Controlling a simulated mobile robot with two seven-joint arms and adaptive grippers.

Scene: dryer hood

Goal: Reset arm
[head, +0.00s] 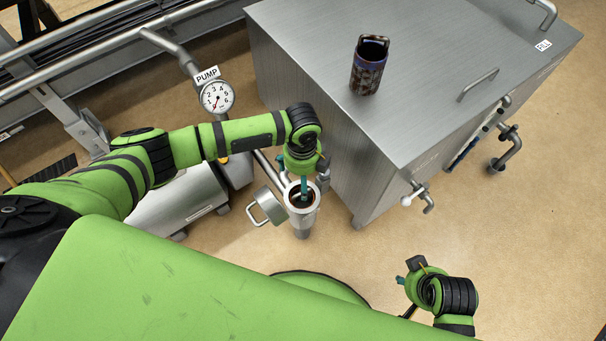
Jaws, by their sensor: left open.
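My left arm reaches in from the left, and its gripper (303,190) points down over a grey metal cup-like vessel (303,222). The teal fingertips show at the vessel's open top, in front of its dark inside. I cannot tell whether they touch it. My right gripper (403,280) is at the bottom right, over bare floor and mostly seen from its wrist. Its fingers are too small and hidden to tell their state.
A large steel cabinet (430,60) fills the upper right, with a dark patterned canister (368,70) on top. Valve handles (418,196) stick out from its front. A pump gauge (217,96) and pipes stand behind my left arm. The floor (530,220) at right is clear.

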